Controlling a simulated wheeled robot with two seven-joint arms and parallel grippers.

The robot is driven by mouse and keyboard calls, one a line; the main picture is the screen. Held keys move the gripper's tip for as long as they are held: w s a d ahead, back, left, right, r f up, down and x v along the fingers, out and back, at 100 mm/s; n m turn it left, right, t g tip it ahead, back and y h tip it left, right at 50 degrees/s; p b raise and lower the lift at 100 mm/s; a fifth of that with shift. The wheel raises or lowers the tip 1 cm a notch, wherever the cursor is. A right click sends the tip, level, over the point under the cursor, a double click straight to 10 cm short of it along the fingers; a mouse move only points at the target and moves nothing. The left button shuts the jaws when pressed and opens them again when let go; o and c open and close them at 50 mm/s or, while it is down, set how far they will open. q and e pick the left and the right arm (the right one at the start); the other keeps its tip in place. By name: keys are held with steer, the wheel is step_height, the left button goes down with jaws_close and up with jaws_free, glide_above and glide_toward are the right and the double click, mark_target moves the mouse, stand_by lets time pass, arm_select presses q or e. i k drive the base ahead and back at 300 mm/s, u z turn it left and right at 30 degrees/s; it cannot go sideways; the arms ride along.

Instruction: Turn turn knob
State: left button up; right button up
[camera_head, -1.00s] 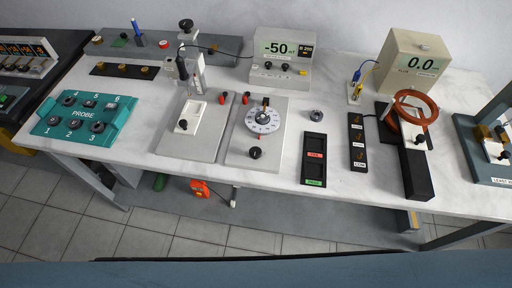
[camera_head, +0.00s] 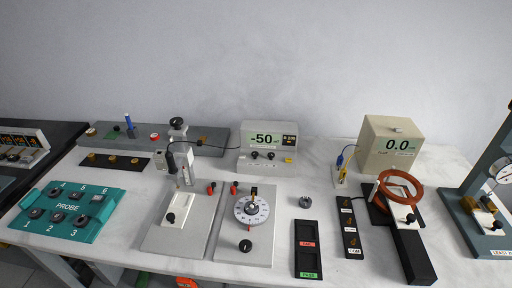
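Several knobs are in view, and I cannot tell which one the task names. A round white dial (camera_head: 251,209) with a dark centre sits on a grey plate near the middle of the table. A black knob (camera_head: 245,246) stands on the same plate, in front of the dial. A small grey knurled knob (camera_head: 305,202) lies on the table to the right of the plate. Small black knobs also show on the meter (camera_head: 268,141) reading -50 at the back. Neither of my grippers is in view.
A teal PROBE block (camera_head: 68,212) is at the left. A black tray (camera_head: 308,249) with red and green labels lies at front centre. A copper coil (camera_head: 401,187) stands on a black rail at right, before a beige box (camera_head: 391,146) reading 0.0. Bare table lies between some items.

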mark_target(245, 245)
steer(key=u, duration=0.5)
steer(key=k, duration=0.95)
steer(key=z, duration=0.45)
steer(key=i, duration=0.55)
steer(key=u, duration=0.05)
